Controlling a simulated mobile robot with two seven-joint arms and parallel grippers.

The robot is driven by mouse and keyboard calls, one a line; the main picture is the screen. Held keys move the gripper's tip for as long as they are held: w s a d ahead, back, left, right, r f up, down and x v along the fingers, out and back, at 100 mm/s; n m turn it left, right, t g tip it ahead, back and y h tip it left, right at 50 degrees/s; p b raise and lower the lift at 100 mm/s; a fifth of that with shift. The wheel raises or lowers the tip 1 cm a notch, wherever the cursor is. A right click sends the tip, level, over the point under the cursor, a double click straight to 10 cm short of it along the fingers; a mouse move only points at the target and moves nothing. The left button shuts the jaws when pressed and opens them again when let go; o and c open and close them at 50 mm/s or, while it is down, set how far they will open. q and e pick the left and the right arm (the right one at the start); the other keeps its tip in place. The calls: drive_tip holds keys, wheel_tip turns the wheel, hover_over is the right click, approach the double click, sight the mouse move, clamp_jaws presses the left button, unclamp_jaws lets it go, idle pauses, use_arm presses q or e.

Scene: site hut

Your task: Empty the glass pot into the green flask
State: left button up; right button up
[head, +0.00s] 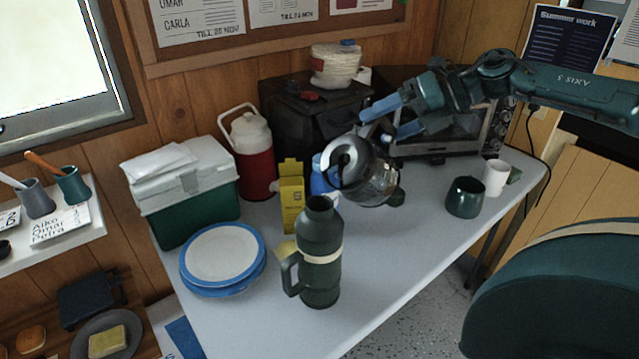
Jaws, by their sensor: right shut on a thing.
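The green flask (320,262) stands upright and open-topped on the table, its handle to the left and a pale band around its middle. My right gripper (382,122) comes in from the right and is shut on the glass pot (378,186). The pot is held up in the air, tilted, with its dark lid end toward the left, above and to the right of the flask's mouth. I cannot tell how much liquid is in the pot, and I see no stream. My left gripper is not in view.
A yellow carton (291,196) stands close behind the flask, and blue-rimmed plates (222,258) lie to its left. A green cooler (186,205) and a red jug (251,160) stand behind. A dark mug (465,198) and a white cup (495,178) are at right.

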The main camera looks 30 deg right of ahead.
sight(370, 126)
drive_tip(key=r+p, duration=0.1)
drive_tip(key=a+r+h+p, duration=0.1)
drive_tip(key=r+p, duration=0.1)
drive_tip(key=shift+s+a+n, duration=0.15)
drive_tip(key=shift+a+n, duration=0.1)
drive_tip(key=shift+n, duration=0.15)
drive_tip(key=shift+s+a+r+n+h+p, duration=0.1)
drive_tip(key=shift+a+r+n+h+p, duration=0.2)
drive_tip(key=shift+a+r+h+p, duration=0.5)
drive_tip(key=shift+f, duration=0.25)
drive_tip(key=shift+s+a+r+h, duration=0.1)
drive_tip(key=shift+a+r+h, duration=0.3)
drive_tip(key=shift+h, duration=0.1)
drive_tip(key=shift+a+r+n+h, duration=0.25)
drive_tip(key=shift+a+n+h, duration=0.05)
drive_tip(key=shift+a+n, duration=0.1)
drive_tip(key=shift+s+a+r+b, duration=0.1)
drive_tip(key=shift+a+r+b, duration=0.1)
drive_tip(key=shift+a+b, duration=0.15)
use_arm(q)
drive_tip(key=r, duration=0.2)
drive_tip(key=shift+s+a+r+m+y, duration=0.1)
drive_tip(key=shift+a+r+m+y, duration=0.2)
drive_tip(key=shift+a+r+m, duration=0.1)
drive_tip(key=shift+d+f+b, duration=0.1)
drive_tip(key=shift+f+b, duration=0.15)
drive_tip(key=shift+b, duration=0.1)
use_arm(e)
drive_tip(key=shift+a+r+h, duration=0.2)
drive_tip(key=shift+a+h, duration=0.2)
